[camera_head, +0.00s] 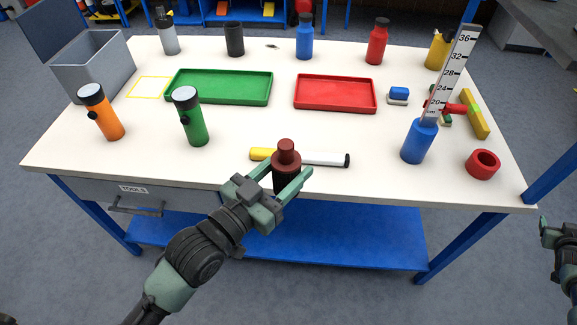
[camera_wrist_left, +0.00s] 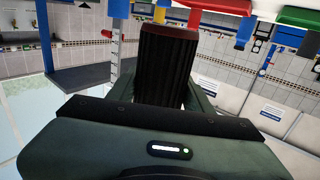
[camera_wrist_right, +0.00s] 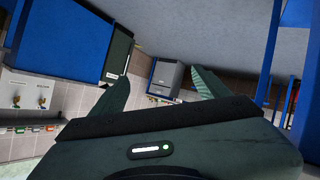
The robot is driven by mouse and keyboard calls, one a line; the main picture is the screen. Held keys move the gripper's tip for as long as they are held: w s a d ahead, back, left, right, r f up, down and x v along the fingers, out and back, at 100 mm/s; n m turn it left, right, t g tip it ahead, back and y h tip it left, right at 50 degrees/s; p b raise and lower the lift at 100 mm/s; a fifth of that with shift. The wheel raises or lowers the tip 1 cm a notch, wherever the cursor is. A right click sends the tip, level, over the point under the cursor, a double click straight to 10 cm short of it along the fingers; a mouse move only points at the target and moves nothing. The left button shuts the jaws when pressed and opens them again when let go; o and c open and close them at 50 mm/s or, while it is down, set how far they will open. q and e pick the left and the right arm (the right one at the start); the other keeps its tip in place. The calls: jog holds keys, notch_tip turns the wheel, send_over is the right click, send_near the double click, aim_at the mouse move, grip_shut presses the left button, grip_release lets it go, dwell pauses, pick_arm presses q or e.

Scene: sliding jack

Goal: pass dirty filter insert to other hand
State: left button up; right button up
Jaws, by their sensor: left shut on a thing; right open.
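The dirty filter insert (camera_head: 286,160) is a dark pleated cylinder with a brown-red cap and knob. My left gripper (camera_head: 290,184) is shut on it and holds it upright at the front edge of the table. In the left wrist view the insert (camera_wrist_left: 166,65) stands between the fingers, its dark pleats and reddish end showing. My right gripper (camera_head: 556,235) is far off at the right edge of the head view, beyond the table. In the right wrist view its fingers (camera_wrist_right: 160,95) are apart with nothing between them.
On the white table (camera_head: 240,158), a yellow-and-white stick (camera_head: 325,158) lies behind the insert. A green tray (camera_head: 222,88), a red tray (camera_head: 335,94), orange and green flashlights, a blue jack with ruler (camera_head: 419,140) and a red ring (camera_head: 482,164) stand around. Open floor lies at the front right.

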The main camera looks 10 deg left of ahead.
jog(key=s+a+f+n+g+y, duration=0.1)
jog(key=s+a+f+g, duration=0.1)
jog(key=s+a+f, duration=0.55)
jog(key=s+a+f+n+g+y, duration=0.15)
jog(key=s+a+f, duration=0.35)
jog(key=a+f, duration=0.5)
jog(key=s+a+f+g+y, duration=0.1)
jog(key=s+a+f+y, duration=0.1)
jog(key=s+a+f, duration=0.75)
jog(key=s+a+f+n+g+y, duration=0.1)
jog(key=s+a+f, duration=0.4)
jog(key=s+a, duration=0.6)
jog(key=s+a+f+n+g+y, duration=0.1)
jog(key=s+a+f, duration=0.4)
jog(key=s+a, duration=0.6)
jog(key=shift+a+f+g+y, duration=0.35)
jog(key=shift+a+g+y, duration=0.3)
jog(key=shift+a+g, duration=0.55)
jog(key=shift+w+d, duration=0.1)
jog(key=shift+d, duration=0.05)
